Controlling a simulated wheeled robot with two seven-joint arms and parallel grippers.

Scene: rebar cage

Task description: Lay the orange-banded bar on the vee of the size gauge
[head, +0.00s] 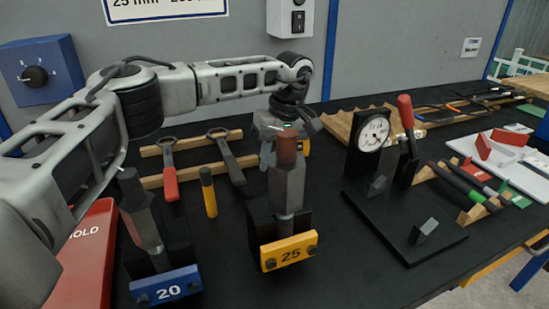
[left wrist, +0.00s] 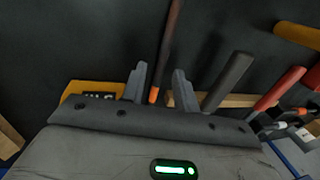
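The size gauge (head: 405,215) stands right of centre in the head view, with a white dial (head: 373,133), a red-handled lever and small vee blocks (head: 377,186) on its black base. Its vee looks empty. My left gripper (head: 284,127) is low over the rack behind the 25 stand, its fingers hidden there. In the left wrist view the gripper (left wrist: 160,85) is open. A thin reddish-brown bar with an orange band (left wrist: 153,95) shows between the fingers, apart from both. The head view does not show this bar clearly. My right gripper is out of view.
The yellow 25 stand (head: 289,252) and blue 20 stand (head: 166,286) hold upright grey tools in front. Handled tools lie on wooden racks (head: 155,182) to the left. Coloured bars (head: 465,185) and a white tray (head: 510,175) are at right.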

